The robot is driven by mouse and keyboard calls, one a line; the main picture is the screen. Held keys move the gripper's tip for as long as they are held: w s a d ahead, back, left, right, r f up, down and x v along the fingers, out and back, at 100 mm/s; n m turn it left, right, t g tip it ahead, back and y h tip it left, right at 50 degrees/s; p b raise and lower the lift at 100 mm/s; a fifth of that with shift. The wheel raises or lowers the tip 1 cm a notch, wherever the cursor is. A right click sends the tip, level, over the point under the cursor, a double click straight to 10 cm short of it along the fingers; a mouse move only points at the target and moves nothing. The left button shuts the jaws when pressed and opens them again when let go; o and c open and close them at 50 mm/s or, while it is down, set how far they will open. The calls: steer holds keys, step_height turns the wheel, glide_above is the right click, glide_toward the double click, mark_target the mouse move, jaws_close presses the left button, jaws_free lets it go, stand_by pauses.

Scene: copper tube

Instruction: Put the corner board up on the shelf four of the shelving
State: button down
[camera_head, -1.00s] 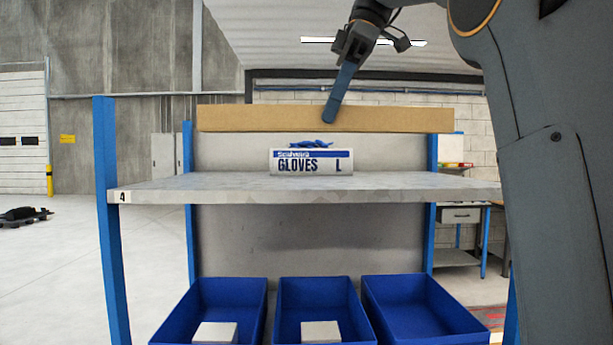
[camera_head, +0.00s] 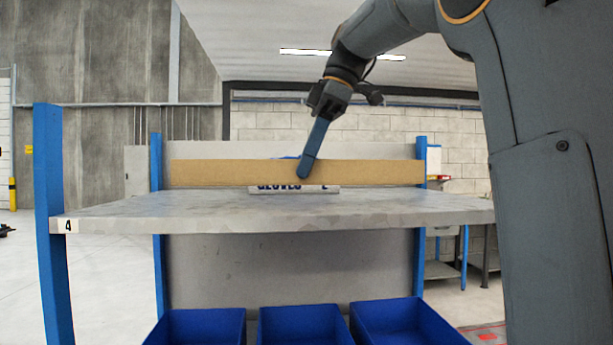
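The corner board (camera_head: 225,173), a long light-brown bar, is level above shelf four (camera_head: 290,218), the grey shelf with a "4" label at its left front corner. My gripper (camera_head: 308,168) comes down from above, with a blue finger over the board's near face near its middle. It appears shut on the board; the far finger is hidden. The lower part of the glove box (camera_head: 292,189) shows below the board, which hides its upper part. A strip of shelf top shows below both.
Blue uprights (camera_head: 50,230) stand at the shelf's left front and at the back corners. Blue bins (camera_head: 300,325) stand below. The shelf's front top is clear. My arm covers the right side.

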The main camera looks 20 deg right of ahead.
mark_target(304, 183)
steer(key=shift+f, duration=1.5)
steer(key=shift+f, duration=0.1)
steer(key=c, duration=2)
jaws_free()
steer(key=v, duration=1.2)
